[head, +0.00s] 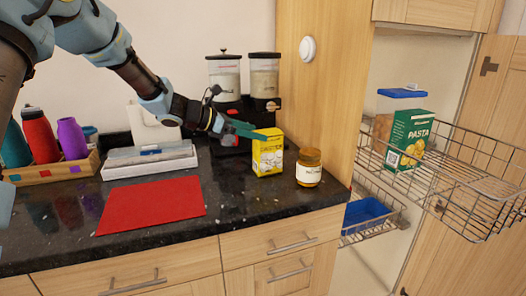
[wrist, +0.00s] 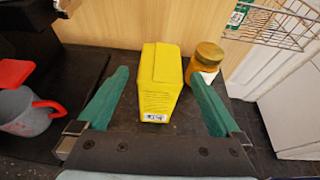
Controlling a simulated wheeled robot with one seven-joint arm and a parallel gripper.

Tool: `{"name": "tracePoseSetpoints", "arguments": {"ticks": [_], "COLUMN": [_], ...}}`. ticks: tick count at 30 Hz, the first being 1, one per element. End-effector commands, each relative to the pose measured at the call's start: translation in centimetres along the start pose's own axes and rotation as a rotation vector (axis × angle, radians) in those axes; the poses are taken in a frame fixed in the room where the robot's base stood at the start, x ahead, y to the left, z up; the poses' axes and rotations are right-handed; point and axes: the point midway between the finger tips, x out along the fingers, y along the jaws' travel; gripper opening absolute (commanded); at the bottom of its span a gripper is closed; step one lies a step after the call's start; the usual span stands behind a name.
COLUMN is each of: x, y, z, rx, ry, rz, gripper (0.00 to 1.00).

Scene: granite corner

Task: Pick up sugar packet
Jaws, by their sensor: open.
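The sugar packet is the yellow box (head: 267,155) standing upright on the dark granite counter, left of an amber jar. In the wrist view the yellow packet (wrist: 158,85) stands ahead, in the gap between the two fingers. My gripper (head: 250,132) has green fingers and is at the packet's upper left in the head view. The wrist view shows my gripper (wrist: 158,76) wide open and empty, one finger on each side of the packet in the picture. I cannot tell whether a finger touches it.
The amber jar (head: 309,167) stands close right of the packet. Dispensers (head: 225,80) stand behind. A grey cup with a red handle (wrist: 25,112) is at the left in the wrist view. A red mat (head: 152,203) lies front left. A wire basket (head: 470,185) sticks out right.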

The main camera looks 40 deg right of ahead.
Motion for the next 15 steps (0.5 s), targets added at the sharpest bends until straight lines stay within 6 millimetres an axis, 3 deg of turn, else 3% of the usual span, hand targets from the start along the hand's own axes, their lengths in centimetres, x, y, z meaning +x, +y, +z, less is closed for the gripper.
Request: {"name": "tracePoseSetpoints", "arguments": {"ticks": [3, 15], "x": [2.0, 6.8], "y": [-0.1, -0.1], "z": [0.1, -0.1], "rx": [0.000, 0.000], "ry": [0.001, 0.003], "rz": [-0.004, -0.003], "gripper": [1.00, 1.00]}}
